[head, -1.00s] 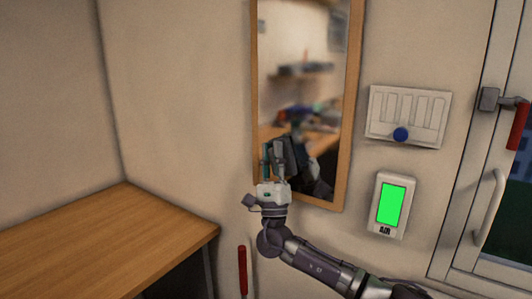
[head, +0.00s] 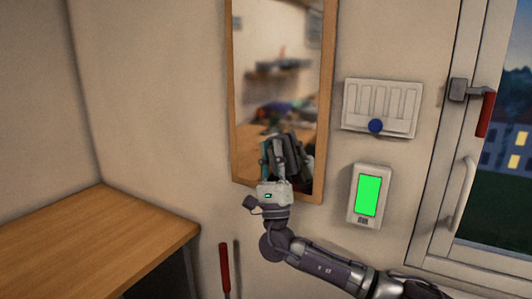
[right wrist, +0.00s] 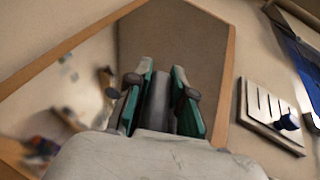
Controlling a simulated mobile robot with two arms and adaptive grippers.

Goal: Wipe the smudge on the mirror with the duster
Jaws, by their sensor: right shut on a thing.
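The mirror (head: 277,30), tall in a wooden frame, hangs on the wall in the head view; it also shows in the right wrist view (right wrist: 82,80). My right gripper (head: 273,150) is in front of its lower part, fingers up. In the right wrist view, my right gripper (right wrist: 160,85) has its teal fingers shut on a grey rod-like piece, apparently the duster (right wrist: 159,100). The duster's head is not clear, and I cannot tell whether it touches the glass. Dark shapes beside the fingers may be reflections. I cannot make out the smudge. My left gripper is out of view.
A wooden table (head: 90,245) stands at the left. Right of the mirror are a slotted panel (head: 382,105) with a blue knob (head: 376,126) and a green-screened box (head: 369,195). A red handle (head: 225,268) is below the mirror. A window (head: 505,150) is far right.

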